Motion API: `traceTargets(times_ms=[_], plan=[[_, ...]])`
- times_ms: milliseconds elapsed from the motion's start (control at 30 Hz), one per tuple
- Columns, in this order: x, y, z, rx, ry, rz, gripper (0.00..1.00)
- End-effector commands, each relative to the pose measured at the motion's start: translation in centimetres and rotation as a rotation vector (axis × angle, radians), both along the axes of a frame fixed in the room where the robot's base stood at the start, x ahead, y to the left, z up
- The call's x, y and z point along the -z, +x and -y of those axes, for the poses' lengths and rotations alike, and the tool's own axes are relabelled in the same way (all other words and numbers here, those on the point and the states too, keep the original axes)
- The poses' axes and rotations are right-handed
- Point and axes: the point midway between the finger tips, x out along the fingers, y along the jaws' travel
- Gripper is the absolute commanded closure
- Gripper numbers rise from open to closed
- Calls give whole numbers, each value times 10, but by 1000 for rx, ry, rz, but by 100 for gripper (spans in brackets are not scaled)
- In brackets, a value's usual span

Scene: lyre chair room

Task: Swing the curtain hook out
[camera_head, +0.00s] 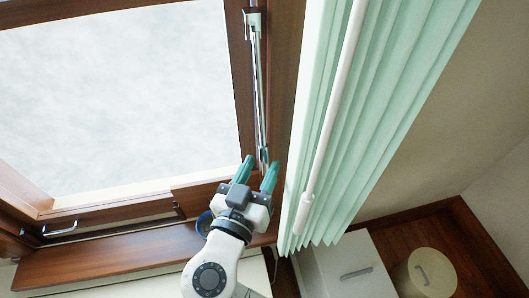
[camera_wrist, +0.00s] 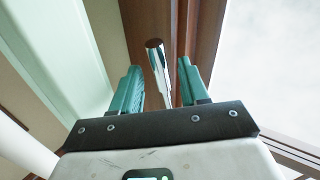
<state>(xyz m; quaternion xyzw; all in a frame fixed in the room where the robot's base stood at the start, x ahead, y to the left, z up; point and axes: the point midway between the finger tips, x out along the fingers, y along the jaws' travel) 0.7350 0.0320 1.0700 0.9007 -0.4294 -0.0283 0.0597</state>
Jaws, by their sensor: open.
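The curtain hook (camera_head: 257,90) is a long, thin, shiny metal rod. In the head view it lies along the brown wooden window frame, from a bracket at the top down to my gripper. My gripper (camera_head: 260,166) is open at the rod's lower end, with its two teal fingers on either side of it. In the wrist view the rod's rounded chrome end (camera_wrist: 157,62) shows between the open fingers of my gripper (camera_wrist: 159,78), with gaps visible on both sides. How deep the rod sits between the fingers is hard to tell.
A pale green pleated curtain (camera_head: 375,110) with a white rod (camera_head: 335,100) hangs close to the right of my gripper. The window pane (camera_head: 120,100) is on the left, above a wooden sill (camera_head: 120,255). A white cabinet (camera_head: 345,265) and a cream bin (camera_head: 425,275) stand below right.

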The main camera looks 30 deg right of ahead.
Motion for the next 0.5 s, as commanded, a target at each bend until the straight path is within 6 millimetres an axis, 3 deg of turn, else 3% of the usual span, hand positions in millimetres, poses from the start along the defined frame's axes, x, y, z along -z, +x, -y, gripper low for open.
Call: traceTargets(times_ms=[200, 500], plan=[[-1, 15, 18, 1, -1, -1, 55], [0, 18, 23, 0, 0, 0, 55]])
